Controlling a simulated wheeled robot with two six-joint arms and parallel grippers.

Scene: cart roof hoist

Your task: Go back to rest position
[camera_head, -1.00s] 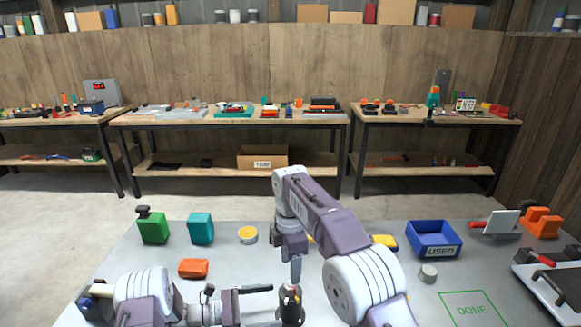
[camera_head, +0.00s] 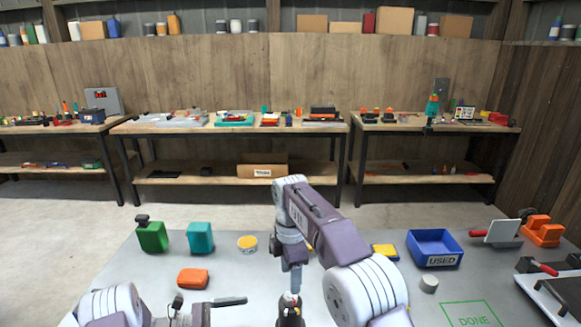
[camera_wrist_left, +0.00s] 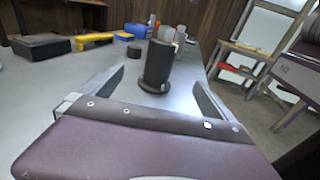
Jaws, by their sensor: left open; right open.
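My right arm comes in from the lower right in the head view, and its gripper (camera_head: 295,279) points down over the grey table (camera_head: 225,280). It is open, though seen nearly edge-on. A dark upright cylinder (camera_head: 291,314) stands just below it in the picture; I cannot tell whether they touch. My left gripper (camera_wrist_left: 157,82) is open and empty in the left wrist view. The dark cylinder (camera_wrist_left: 159,62) stands ahead, between the lines of its fingers. In the head view the left arm is low at the left, partly cut off by the bottom edge.
The table holds a green canister (camera_head: 151,235), a teal block (camera_head: 200,237), an orange block (camera_head: 193,278), a yellow-topped tin (camera_head: 247,243), a blue bin (camera_head: 434,248) marked USED and a grey cylinder (camera_head: 429,284). The green DONE square (camera_head: 472,313) is empty where visible. Workbenches stand behind.

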